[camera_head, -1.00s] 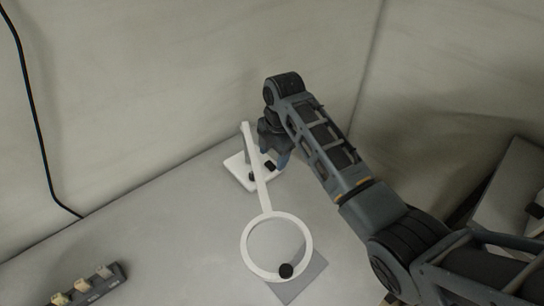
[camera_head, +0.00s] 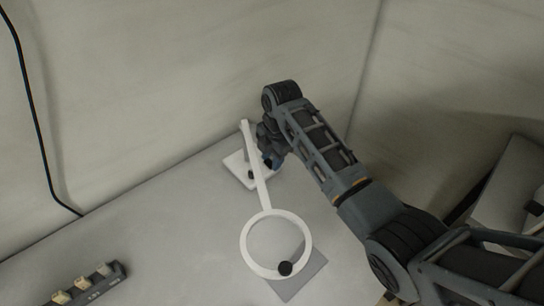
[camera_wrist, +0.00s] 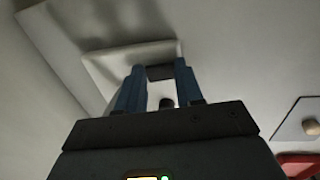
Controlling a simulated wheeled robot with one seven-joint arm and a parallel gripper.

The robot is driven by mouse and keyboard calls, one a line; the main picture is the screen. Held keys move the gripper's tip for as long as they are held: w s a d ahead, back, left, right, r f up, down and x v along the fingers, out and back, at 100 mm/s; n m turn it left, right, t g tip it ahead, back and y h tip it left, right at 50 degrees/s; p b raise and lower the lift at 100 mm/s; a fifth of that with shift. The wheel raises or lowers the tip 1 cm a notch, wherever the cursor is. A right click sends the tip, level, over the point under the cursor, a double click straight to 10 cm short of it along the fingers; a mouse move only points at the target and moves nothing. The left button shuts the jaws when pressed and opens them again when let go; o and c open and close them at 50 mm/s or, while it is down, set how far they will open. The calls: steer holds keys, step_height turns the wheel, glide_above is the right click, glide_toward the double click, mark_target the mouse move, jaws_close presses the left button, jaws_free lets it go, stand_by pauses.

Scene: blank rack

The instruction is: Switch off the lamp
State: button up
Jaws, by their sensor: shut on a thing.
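The white lamp has a ring head on a long arm (camera_head: 262,192) that rises from a square white base (camera_head: 237,165). In the wrist view, the base (camera_wrist: 103,66) lies beyond my fingers. My gripper (camera_head: 270,162) is at the right side of the base, with its blue fingertips low against it. In the wrist view, my gripper (camera_wrist: 160,68) has its two fingers on either side of a dark block (camera_wrist: 158,73) on the base, shut on it. I cannot tell whether the lamp is lit.
A dark strip with several pale switches (camera_head: 90,287) lies at the lower left. A grey square plate (camera_head: 300,280) lies under the ring. A black cable (camera_head: 42,140) hangs down the wall at left. The table between strip and lamp is clear.

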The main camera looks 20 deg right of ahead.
steer(key=shift+c, duration=0.9)
steer(key=shift+w+g, duration=0.15)
steer(key=shift+g, duration=0.45)
steer(key=o, duration=1)
steer(key=shift+o, duration=0.2)
steer(key=shift+r, duration=0.1)
step_height(320, 180, up, 8)
steer(key=shift+s+f, duration=0.2)
steer(key=shift+c, duration=0.3)
